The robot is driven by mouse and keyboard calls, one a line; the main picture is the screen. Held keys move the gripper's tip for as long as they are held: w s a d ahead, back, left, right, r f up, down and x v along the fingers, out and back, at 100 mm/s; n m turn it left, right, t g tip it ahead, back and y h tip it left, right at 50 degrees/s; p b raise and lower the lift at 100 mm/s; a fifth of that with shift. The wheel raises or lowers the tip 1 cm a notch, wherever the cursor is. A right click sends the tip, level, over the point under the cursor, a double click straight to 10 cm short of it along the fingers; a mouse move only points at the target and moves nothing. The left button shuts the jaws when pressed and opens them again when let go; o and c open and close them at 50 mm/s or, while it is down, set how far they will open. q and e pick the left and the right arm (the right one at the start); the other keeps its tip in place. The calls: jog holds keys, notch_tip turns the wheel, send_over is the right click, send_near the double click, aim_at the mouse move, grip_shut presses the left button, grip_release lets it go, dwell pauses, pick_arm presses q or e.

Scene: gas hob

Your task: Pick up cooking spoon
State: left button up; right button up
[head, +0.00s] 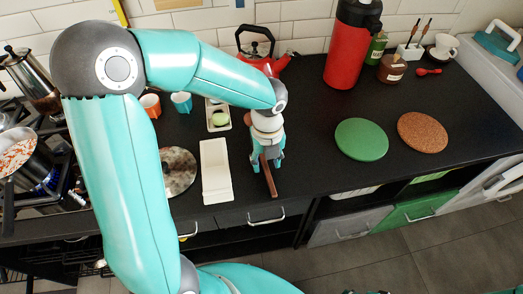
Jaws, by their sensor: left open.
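A brown, wooden-looking cooking spoon (269,178) lies on the black counter near its front edge, its long thin part pointing toward the front. My left gripper (266,160) is directly over it, pointing down, with its fingers low around or beside the spoon. The left gripper is open; I cannot tell whether its fingers touch the spoon. The gripper and wrist hide the far part of the spoon. My right gripper does not show.
A white rectangular tray (216,172) lies just left of the gripper. A red kettle (259,62) stands behind the wrist. A green round mat (361,139) and a cork mat (422,132) lie to the right, with clear counter between. A pan (22,160) is on the hob at left.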

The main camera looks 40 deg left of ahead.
pick_arm(q)
jog(key=shift+f, duration=0.8)
grip_shut()
jog(key=shift+r, duration=0.15)
